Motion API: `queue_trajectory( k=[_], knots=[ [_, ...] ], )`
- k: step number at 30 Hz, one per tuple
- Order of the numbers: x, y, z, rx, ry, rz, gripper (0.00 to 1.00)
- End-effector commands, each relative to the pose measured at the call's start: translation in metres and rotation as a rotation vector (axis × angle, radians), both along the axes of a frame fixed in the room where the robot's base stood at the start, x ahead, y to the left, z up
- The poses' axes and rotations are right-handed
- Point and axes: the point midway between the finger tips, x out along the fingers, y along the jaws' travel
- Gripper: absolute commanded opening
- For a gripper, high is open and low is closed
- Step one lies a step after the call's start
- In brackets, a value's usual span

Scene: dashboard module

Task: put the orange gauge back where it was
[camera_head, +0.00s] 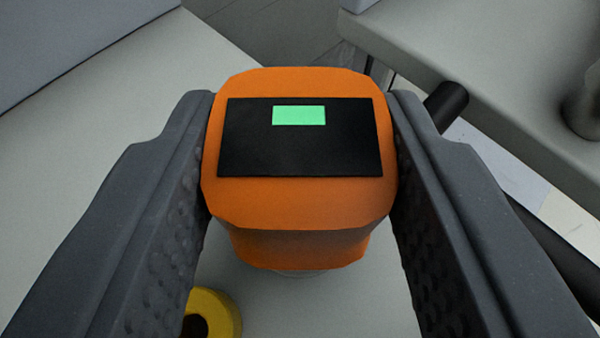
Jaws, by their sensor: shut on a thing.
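The orange gauge (300,202) fills the middle of the head camera view. It has a black panel (300,152) with a small lit green display. My gripper (300,145) is shut on the gauge, with one dark grey finger against its left side and the other against its right side. The gauge's lower end narrows and points toward a pale grey surface (330,305). A small pale edge shows just under it. I cannot tell whether the gauge touches that surface.
A yellow ring-shaped thing (226,309) with a dark centre lies at the lower left, partly hidden by my left finger. A black cylinder end (447,104) shows at the right. Another grey worktop (500,95) with a metallic round object (585,105) is at the upper right, beyond a gap.

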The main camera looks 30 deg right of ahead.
Motion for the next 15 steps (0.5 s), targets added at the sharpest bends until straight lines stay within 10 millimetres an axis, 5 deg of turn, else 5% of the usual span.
queue_trajectory(
  k=[5, 6, 8, 15],
  knots=[
    [0.0000, -0.0005, -0.0007, 0.000, 0.000, -0.001, 0.09],
    [0.0000, -0.0006, -0.0013, 0.000, 0.000, -0.001, 0.41],
    [0.0000, -0.0007, -0.0009, 0.000, 0.000, -0.001, 0.57],
    [-0.0001, -0.0009, -0.0009, 0.000, 0.000, -0.001, 0.60]
  ],
)
